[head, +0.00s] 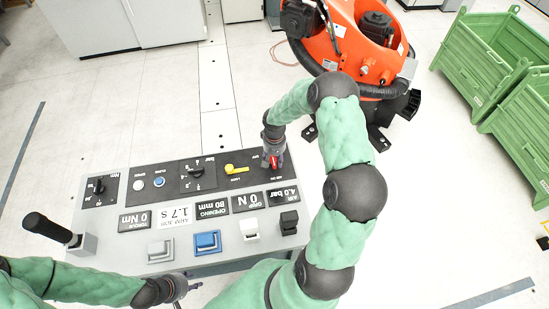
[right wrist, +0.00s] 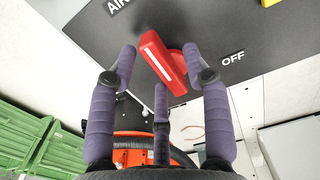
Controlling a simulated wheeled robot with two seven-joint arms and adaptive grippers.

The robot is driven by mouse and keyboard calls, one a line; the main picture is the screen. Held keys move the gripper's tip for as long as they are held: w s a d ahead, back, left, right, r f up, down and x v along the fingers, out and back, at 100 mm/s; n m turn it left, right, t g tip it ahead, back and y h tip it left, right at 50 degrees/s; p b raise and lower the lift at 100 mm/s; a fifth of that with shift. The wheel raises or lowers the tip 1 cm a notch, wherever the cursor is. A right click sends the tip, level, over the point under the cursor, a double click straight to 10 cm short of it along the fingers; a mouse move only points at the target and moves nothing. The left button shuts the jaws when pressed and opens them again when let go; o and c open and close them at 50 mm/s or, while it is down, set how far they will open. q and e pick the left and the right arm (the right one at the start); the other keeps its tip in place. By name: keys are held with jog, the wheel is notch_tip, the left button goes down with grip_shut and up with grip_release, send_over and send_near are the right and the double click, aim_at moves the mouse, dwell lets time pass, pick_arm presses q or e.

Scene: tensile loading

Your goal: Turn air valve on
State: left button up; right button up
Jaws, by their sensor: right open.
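The air valve is a red lever handle with a white stripe, at the right end of the control panel in the head view (head: 273,162). In the right wrist view the red handle (right wrist: 160,62) lies diagonally, beside a printed OFF label (right wrist: 233,58); the AIR label is cut off at the top edge. My right gripper (head: 274,148) is at the valve. Its purple fingers (right wrist: 158,70) are spread around the handle, with visible gaps, so it is open. My left gripper (head: 180,289) is low in the head view, near the panel's front edge; its fingers are unclear.
The grey console (head: 105,262) carries dials, a yellow lever (head: 236,169), displays, several coloured switches and a black joystick (head: 48,228). An orange robot (head: 345,45) stands behind it. Green crates (head: 485,65) stand at right.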

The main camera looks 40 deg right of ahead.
aim_at(274, 159)
notch_tip(274, 159, up, 12)
dwell(0.5)
jog(key=shift+f, duration=0.1)
dwell(0.4)
